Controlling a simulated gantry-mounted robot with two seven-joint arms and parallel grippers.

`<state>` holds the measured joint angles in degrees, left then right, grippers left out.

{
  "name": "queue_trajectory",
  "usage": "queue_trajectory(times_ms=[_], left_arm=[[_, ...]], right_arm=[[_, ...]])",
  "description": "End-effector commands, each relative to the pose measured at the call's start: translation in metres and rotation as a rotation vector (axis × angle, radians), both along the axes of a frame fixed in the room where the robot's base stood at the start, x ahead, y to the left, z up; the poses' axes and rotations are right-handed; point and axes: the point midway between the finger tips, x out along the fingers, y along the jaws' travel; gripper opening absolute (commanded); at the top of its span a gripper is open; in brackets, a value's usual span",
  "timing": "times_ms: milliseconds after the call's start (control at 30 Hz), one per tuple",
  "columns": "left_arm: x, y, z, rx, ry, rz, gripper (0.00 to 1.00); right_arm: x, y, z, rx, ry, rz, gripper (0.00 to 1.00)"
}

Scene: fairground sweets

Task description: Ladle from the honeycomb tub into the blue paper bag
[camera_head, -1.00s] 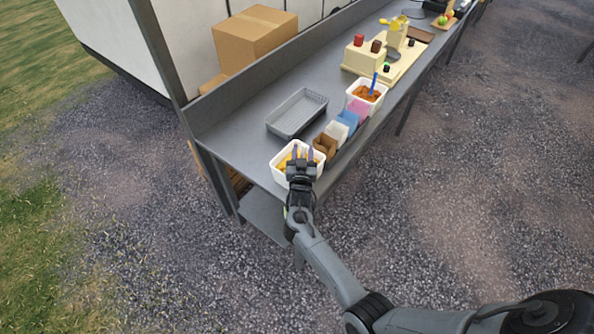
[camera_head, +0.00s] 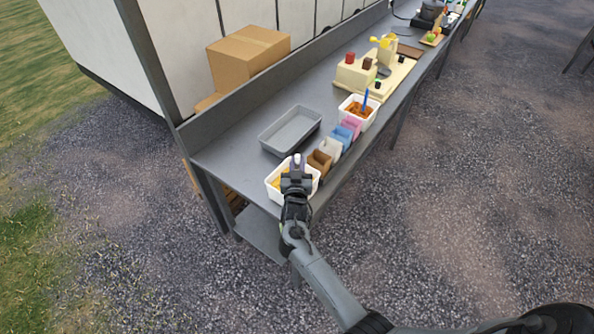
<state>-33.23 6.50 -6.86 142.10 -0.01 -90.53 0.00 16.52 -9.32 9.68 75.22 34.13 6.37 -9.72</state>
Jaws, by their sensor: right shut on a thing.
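A white tub (camera_head: 271,187) with golden-yellow pieces, apparently the honeycomb tub, stands at the near end of the counter. My right gripper (camera_head: 297,166) is over this tub, shut on a purple handle (camera_head: 298,159), which looks like a ladle's. The blue paper bag (camera_head: 343,134) stands upright in the row of bags beyond the tub, between the white and pink ones. My left gripper is not in view.
A brown bag (camera_head: 319,161) and white bag (camera_head: 331,147) stand between tub and blue bag; a pink bag (camera_head: 351,125) is beyond. Another white tub (camera_head: 346,108) holds orange-brown pieces and a blue-handled tool. A grey tray (camera_head: 290,131) lies left of the bags.

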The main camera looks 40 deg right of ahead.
Motion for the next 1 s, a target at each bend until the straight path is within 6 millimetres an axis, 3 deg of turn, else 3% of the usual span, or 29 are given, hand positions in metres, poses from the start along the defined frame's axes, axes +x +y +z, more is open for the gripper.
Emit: queue_trajectory(times_ms=[100,433,1000], left_arm=[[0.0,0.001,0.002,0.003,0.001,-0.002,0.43],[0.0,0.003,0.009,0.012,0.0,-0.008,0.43],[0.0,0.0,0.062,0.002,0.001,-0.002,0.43]], right_arm=[[0.0,0.0,0.023,0.0,-0.005,-0.001,0.0],[0.0,0.0,0.073,0.001,-0.002,-0.001,0.0],[0.0,0.0,0.133,0.0,0.0,-0.001,0.0]])
